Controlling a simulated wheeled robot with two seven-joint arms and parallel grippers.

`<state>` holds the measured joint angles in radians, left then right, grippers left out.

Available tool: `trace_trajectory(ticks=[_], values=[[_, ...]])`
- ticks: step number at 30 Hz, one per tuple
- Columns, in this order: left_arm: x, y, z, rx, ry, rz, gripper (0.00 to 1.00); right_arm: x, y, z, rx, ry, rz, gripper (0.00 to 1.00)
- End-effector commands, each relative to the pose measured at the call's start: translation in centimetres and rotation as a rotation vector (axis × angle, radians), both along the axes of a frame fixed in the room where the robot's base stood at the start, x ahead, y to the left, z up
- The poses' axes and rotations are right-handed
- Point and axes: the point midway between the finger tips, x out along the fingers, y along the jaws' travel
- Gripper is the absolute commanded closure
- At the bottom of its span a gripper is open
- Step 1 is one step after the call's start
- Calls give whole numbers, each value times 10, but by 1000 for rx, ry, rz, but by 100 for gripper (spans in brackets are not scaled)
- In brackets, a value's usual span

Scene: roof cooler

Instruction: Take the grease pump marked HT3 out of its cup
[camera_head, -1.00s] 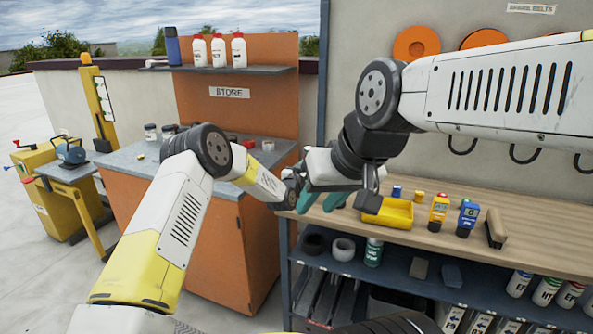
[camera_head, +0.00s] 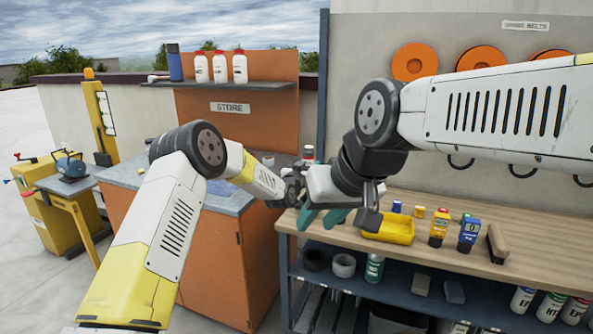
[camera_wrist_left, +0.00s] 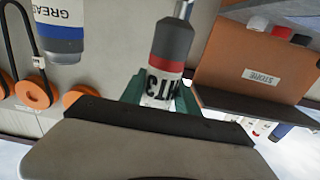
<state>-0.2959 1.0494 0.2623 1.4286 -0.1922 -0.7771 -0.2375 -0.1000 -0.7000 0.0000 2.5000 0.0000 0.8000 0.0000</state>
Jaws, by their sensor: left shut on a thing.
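In the left wrist view the grease pump (camera_wrist_left: 171,40) has a dark grey body, a red band and a white label reading HT3, upside down in that picture. My left gripper (camera_wrist_left: 161,92) is shut on it around the label, with a green finger on each side. No cup is clearly visible.
An orange cabinet (camera_head: 208,257) with a grey top and STORE shelf stands left. A blue-banded bottle reading GREAS (camera_wrist_left: 58,28) shows in the left wrist view. Orange discs hang on the wall.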

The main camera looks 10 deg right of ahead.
Motion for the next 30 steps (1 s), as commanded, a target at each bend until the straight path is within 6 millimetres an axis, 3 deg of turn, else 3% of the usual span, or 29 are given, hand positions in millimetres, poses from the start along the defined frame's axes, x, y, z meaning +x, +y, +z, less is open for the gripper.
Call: trace_trajectory(ticks=[15, 30], values=[[-1, 1, 4, -2, -2, 0, 100, 0, 0, 0, 0, 0, 0, 64], [-32, 22, 4, -1, -2, 0, 100, 0, 0, 0, 0, 0, 0, 64]])
